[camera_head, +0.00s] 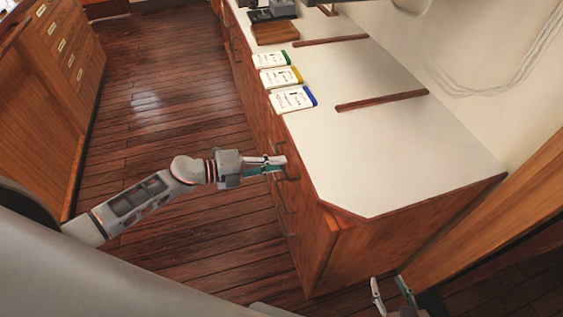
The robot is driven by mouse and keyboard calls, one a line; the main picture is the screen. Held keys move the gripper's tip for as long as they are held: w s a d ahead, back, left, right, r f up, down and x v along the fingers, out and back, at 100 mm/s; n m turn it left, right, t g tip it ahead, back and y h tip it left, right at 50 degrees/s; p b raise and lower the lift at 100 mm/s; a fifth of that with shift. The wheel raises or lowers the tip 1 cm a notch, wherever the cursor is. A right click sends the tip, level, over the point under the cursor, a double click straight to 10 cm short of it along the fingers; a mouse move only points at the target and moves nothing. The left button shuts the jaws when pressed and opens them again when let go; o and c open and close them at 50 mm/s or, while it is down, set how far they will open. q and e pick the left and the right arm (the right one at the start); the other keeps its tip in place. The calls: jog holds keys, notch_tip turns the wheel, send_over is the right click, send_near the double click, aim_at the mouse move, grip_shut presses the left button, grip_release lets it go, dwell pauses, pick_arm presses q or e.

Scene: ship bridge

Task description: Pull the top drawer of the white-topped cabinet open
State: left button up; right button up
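The white-topped cabinet (400,145) runs along the right, with a brown wooden drawer front facing the floor on the left. Dark bar handles (291,201) show on that front, seen steeply from above. The drawer fronts look flush with the cabinet. My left gripper (283,164) is at the upper part of the front, just below the white top's edge, with its fingertips at or near a top drawer handle. The handle there is hidden, and I cannot tell whether the fingers grip it. My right gripper (391,287) is open and empty at the bottom edge, beside the cabinet's near end.
Three white booklets with green, yellow and blue edges (292,99) lie on the top. Wooden strips (382,100) cross it. Another drawer cabinet (62,60) stands at upper left. The plank floor (165,100) between is clear.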

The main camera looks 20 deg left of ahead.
pick_arm(q)
jog(key=shift+x, duration=0.85)
pick_arm(e)
jog(key=shift+w+r, duration=0.25)
jog(key=shift+r, duration=0.05)
pick_arm(q)
grip_shut()
pick_arm(e)
jog(key=shift+w, duration=0.1)
pick_arm(q)
jog(key=shift+a+f, duration=0.1)
